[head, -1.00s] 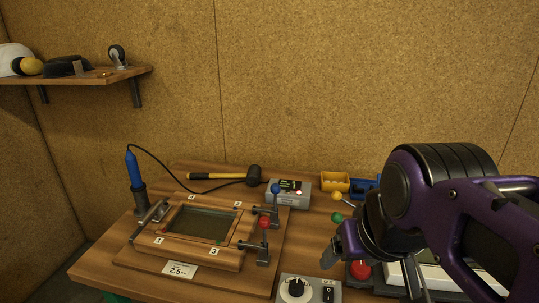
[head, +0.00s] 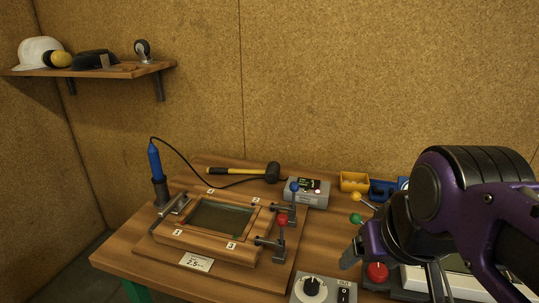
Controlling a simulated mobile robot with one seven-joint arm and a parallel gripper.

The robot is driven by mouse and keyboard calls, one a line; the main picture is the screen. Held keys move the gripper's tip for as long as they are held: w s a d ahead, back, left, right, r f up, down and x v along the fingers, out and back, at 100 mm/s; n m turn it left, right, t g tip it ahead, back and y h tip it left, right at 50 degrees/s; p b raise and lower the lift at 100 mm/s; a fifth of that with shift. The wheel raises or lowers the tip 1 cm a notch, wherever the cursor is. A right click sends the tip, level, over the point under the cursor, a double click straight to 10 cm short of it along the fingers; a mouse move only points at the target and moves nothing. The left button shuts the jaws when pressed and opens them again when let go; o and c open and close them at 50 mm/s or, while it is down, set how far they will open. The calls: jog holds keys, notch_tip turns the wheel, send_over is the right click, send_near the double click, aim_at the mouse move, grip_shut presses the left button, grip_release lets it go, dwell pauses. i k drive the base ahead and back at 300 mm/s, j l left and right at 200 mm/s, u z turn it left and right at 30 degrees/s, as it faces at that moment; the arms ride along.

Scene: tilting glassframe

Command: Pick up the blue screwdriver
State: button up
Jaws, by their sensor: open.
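The blue screwdriver (head: 155,162) stands upright at the left back of the workbench. Its blue handle shows, with a black cable at its top, and its lower end is hidden in a dark holder (head: 161,191). My gripper (head: 393,277) is at the right, over the right part of the bench, far from the screwdriver. It is open, points downward, and shows nothing held. My purple arm hides part of the bench's right side.
A wooden glass frame (head: 184,241) with clamps sits right of the screwdriver. A hammer (head: 238,171) lies behind it. A grey box (head: 306,194), a yellow bin (head: 354,181) and a dial box (head: 322,290) stand nearer my arm. A shelf (head: 95,69) hangs at upper left.

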aim_at(158, 177)
jog(key=i+j+u, duration=0.15)
jog(key=j, duration=0.35)
jog(key=i+j+u, duration=0.2)
jog(key=i+j, duration=0.15)
jog(key=i+j+u, duration=0.15)
jog(key=i+j, duration=0.15)
jog(key=j, duration=0.2)
